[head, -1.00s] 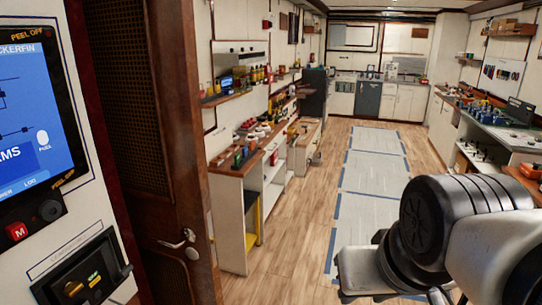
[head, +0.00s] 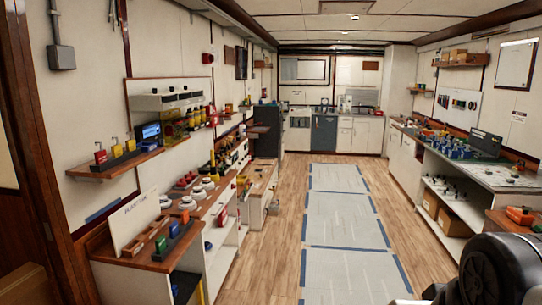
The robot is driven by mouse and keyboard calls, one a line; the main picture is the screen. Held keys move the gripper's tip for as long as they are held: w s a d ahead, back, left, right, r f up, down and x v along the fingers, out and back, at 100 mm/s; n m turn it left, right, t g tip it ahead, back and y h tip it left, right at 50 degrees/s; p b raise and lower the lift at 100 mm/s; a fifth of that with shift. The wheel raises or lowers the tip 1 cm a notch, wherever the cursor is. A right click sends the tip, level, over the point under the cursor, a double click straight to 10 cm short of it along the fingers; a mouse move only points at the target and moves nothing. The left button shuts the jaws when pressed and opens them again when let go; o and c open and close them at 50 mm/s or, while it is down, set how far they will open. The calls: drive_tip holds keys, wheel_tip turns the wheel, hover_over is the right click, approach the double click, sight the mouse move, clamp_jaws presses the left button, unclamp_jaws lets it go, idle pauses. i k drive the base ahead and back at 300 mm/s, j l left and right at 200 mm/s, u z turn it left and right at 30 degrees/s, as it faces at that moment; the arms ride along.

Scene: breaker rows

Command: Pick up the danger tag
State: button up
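I cannot pick out a danger tag for certain in the head view; small items on the benches are too small to read. Part of my dark, rounded arm (head: 497,272) shows at the bottom right corner. The fingers of my gripper are outside the frame, so its state and anything it holds are hidden.
A left bench (head: 128,258) holds a white lettered sign (head: 134,222) and a dark rack of coloured items (head: 174,240). A wall shelf (head: 112,164) above it carries padlock-like items. A cluttered workbench (head: 485,177) runs along the right. The floor aisle (head: 345,215) between is clear.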

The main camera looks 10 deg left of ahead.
sight(100, 157)
drive_tip(key=i+u, duration=0.25)
drive_tip(key=i, duration=0.5)
drive_tip(key=i+l+u, duration=0.25)
drive_tip(key=i, duration=0.55)
drive_tip(key=i+u, duration=0.65)
drive_tip(key=u, duration=0.3)
drive_tip(key=i+l+u, duration=0.1)
drive_tip(key=i+u, duration=0.35)
drive_tip(key=k, duration=0.1)
